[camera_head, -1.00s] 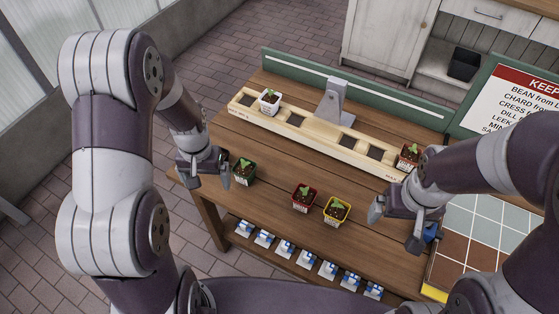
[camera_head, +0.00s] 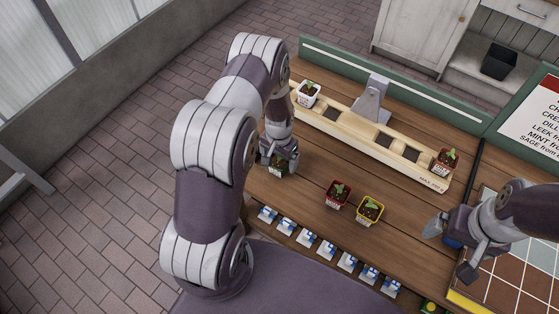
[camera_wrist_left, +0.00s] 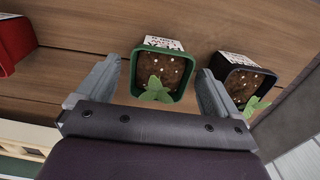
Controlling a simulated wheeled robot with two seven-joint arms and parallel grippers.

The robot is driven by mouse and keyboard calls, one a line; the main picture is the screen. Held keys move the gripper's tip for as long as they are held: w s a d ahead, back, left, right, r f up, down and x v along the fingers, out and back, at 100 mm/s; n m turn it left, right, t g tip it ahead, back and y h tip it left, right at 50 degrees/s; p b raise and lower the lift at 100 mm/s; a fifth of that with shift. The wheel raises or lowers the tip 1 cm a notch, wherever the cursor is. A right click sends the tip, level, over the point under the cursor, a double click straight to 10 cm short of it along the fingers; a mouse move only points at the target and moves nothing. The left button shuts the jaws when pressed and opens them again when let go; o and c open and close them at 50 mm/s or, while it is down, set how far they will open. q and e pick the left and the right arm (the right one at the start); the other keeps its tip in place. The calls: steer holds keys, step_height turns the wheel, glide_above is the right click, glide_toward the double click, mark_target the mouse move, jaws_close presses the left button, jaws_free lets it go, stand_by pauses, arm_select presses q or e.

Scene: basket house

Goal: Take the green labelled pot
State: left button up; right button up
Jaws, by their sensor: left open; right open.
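The green pot (camera_wrist_left: 160,70) holds dark soil and a small seedling, and has a white label at its rim. In the left wrist view it lies between the two spread fingers of my left gripper (camera_wrist_left: 156,92), with gaps at both sides. In the head view the pot (camera_head: 277,171) is partly covered by my left gripper (camera_head: 278,160), which is open over it. My right gripper (camera_head: 451,248) is open and empty over the table's right side.
A dark pot (camera_wrist_left: 243,80) stands just outside one left finger. A red pot (camera_head: 338,194) and a yellow pot (camera_head: 370,210) stand to the right. A wooden rack (camera_head: 345,125) behind holds a white pot (camera_head: 308,94) and a reddish pot (camera_head: 445,161). Several blue-white packets line the front.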

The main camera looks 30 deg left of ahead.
arm_select(q)
steer(key=shift+w+f, duration=0.1)
steer(key=shift+f, duration=0.85)
steer(key=shift+r, duration=0.1)
steer(key=c, duration=1.1)
